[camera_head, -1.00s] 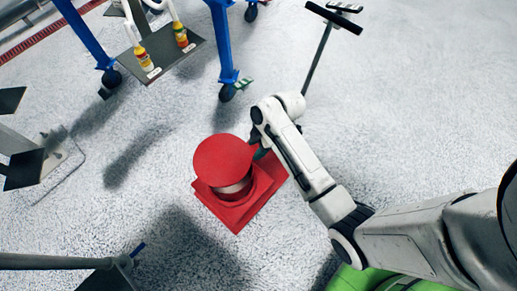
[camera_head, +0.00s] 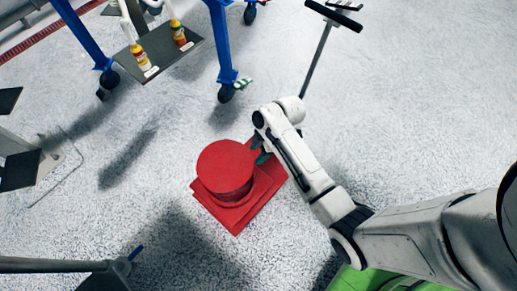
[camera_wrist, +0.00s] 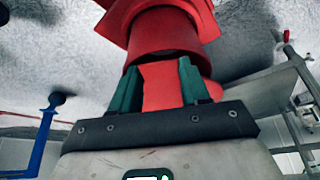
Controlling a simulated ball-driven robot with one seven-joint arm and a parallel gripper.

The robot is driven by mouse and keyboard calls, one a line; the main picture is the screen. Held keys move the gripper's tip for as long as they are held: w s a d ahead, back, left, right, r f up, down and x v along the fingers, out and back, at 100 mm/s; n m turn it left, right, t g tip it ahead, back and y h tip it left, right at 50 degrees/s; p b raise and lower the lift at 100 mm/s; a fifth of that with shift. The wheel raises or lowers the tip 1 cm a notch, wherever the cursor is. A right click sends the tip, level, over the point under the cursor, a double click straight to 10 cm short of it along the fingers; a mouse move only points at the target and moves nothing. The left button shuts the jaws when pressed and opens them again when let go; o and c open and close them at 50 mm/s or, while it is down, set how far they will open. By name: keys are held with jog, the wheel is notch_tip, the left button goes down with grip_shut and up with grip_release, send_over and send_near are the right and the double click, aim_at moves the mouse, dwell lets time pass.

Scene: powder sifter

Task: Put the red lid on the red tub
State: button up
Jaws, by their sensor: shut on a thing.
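The round red lid (camera_head: 224,164) is level over the red tub (camera_head: 232,195) in the head view, and red wall shows right below its rim. My gripper (camera_head: 260,155) is at the lid's right side. In the wrist view its green fingers (camera_wrist: 158,80) are shut on a red part of the lid (camera_wrist: 163,88) between them. The tub's red wall also shows in the wrist view (camera_wrist: 165,30). The joint between lid and tub is too unclear to tell whether the lid is fully seated.
The tub stands on a red square base (camera_head: 238,220) on speckled grey floor. A blue-legged frame (camera_head: 222,50) and a shelf (camera_head: 160,55) with two bottles stand at the back. A thin post stand (camera_head: 318,60) is behind my arm. Floor at right is clear.

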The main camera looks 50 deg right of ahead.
jog(key=shift+f+b, duration=1.05)
jog(key=shift+f, duration=1.4)
jog(key=o, duration=1.1)
jog(key=shift+r, duration=0.1)
jog(key=p+v, duration=0.3)
jog(key=v, duration=0.7)
jog(key=shift+d+r, duration=0.15)
jog(key=shift+r, duration=0.2)
jog(key=shift+s, duration=0.1)
jog(key=s+a+r+m+g+h, duration=0.1)
jog(key=s+a+r+m+h, duration=0.15)
jog(key=s+m, duration=0.45)
jog(key=s+a+r+m+h, duration=0.2)
jog(key=s+a+r+m, duration=0.15)
jog(key=s+m, duration=0.35)
jog(key=shift+n, duration=0.8)
jog(key=r+p, duration=1)
jog(key=r, duration=0.1)
jog(key=s+r+p, duration=0.1)
jog(key=r+p, duration=0.4)
jog(key=p, duration=0.1)
jog(key=shift+r, duration=0.35)
